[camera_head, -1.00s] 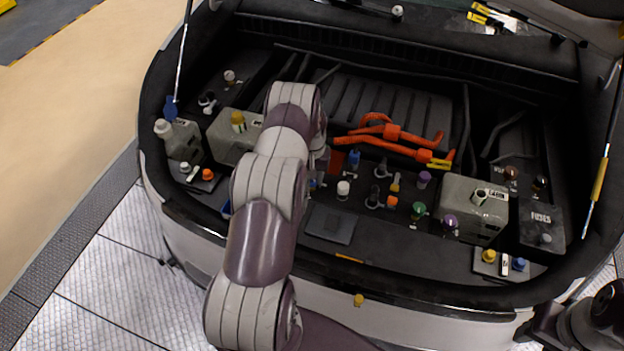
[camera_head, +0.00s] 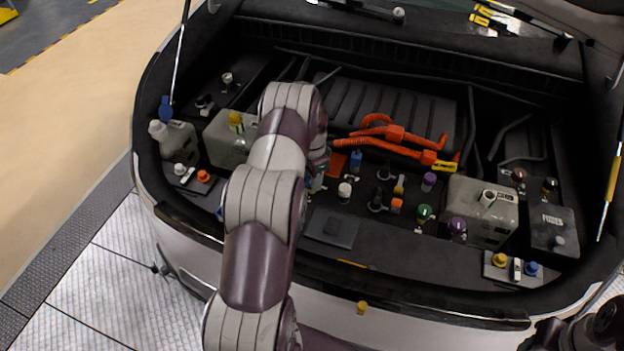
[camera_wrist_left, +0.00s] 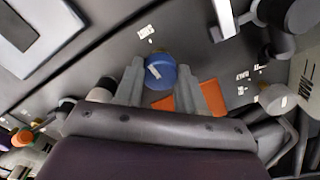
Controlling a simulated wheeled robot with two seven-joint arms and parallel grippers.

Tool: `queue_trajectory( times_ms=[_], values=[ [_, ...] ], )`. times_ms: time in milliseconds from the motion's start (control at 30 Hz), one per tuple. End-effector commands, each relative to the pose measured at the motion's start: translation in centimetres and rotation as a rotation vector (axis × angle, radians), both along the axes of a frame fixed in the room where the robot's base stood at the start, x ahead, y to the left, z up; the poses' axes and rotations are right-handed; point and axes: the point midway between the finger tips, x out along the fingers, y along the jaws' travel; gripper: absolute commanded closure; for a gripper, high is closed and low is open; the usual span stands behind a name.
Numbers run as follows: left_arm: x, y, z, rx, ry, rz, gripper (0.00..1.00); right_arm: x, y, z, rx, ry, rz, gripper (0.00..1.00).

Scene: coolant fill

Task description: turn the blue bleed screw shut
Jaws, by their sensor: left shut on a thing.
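The blue bleed screw (camera_wrist_left: 160,72) is a round blue knob with a pale mark on its top. In the left wrist view it sits upright between the two grey fingertips of my left gripper (camera_wrist_left: 160,82), which is shut on it. In the head view my left arm covers most of this spot, and the left gripper (camera_head: 318,178) shows only partly beside the arm. The screw is hidden there. Part of my right gripper (camera_head: 548,332) shows dark at the lower right corner; its jaws cannot be made out.
A white cap (camera_head: 345,190) stands close by, and another blue knob (camera_head: 356,160) stands farther back. Orange cables (camera_head: 385,146), several coloured caps and grey tanks (camera_head: 480,212) crowd the bay. A flat dark plate (camera_head: 333,227) lies nearer the front.

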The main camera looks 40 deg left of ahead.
Motion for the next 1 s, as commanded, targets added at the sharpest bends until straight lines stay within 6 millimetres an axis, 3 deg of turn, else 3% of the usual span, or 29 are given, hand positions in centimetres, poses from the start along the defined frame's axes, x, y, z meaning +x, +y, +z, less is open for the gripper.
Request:
queue_trajectory(
  times_ms=[300,800,833,867,900,1000],
  values=[
    [0.05,0.02,0.01,0.001,-0.001,-0.094,0.91,0.00,0.00,-0.48,0.000,0.000,0.000,0.57],
    [0.04,0.03,0.06,0.001,-0.001,-0.110,0.91,0.00,0.00,-0.50,0.000,0.000,0.000,0.57],
    [0.04,0.03,0.05,0.001,-0.001,-0.110,0.51,0.00,0.00,-0.50,0.000,0.000,0.000,0.57],
    [0.04,0.03,0.05,0.001,-0.001,-0.110,0.42,0.00,0.00,-0.50,0.000,0.000,0.000,0.57],
    [0.04,0.03,0.05,0.001,-0.001,-0.109,0.36,0.00,0.00,-0.50,0.000,0.000,0.000,0.57],
    [0.03,0.02,0.04,0.001,0.000,-0.109,0.36,0.00,0.00,-0.51,0.000,0.000,0.000,0.57]
  ],
)
